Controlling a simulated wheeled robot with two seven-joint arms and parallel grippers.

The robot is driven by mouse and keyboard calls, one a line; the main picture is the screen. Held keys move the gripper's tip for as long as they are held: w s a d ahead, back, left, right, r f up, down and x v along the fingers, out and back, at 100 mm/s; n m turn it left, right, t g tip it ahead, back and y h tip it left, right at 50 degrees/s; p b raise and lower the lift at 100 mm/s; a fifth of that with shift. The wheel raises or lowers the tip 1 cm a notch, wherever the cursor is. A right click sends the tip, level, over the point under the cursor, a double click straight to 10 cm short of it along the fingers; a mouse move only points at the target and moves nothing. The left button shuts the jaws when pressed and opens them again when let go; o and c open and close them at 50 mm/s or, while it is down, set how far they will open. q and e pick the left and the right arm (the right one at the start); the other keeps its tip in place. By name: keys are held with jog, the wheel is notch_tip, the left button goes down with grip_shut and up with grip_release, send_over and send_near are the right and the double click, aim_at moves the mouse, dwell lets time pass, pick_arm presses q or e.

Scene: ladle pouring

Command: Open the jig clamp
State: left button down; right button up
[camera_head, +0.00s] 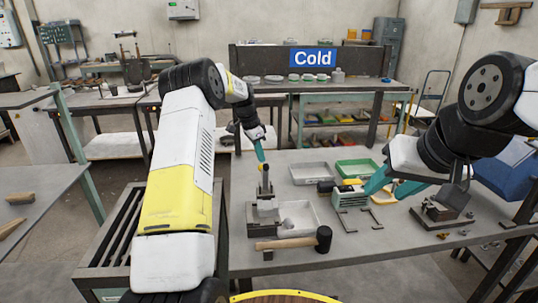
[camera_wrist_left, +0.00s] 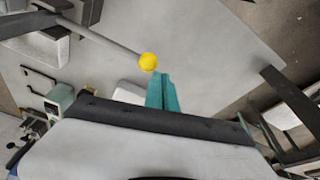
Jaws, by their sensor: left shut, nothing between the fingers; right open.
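The jig clamp (camera_head: 264,192) stands on the left part of the workbench, its lever upright with a yellow ball knob at the top. In the left wrist view the yellow knob (camera_wrist_left: 148,62) sits on the end of a grey rod. My left gripper (camera_head: 260,156) is just above the knob, with its teal fingers (camera_wrist_left: 162,80) shut together and nothing between them. The fingertips are close beside the knob; I cannot tell if they touch. My right gripper (camera_head: 388,178) is open on the right side of the bench, next to a pale green device (camera_head: 348,196).
A black-headed mallet (camera_head: 323,239) lies in front of the clamp. A white tray (camera_head: 299,215), a grey tray (camera_head: 311,173) and a green tray (camera_head: 357,167) lie on the bench. A dark metal fixture (camera_head: 440,211) stands at right. The front middle of the bench is mostly clear.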

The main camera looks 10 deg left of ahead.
pick_arm(q)
jog(key=v, duration=0.6)
jog(key=shift+r, duration=0.45)
jog(key=shift+a+r, duration=0.1)
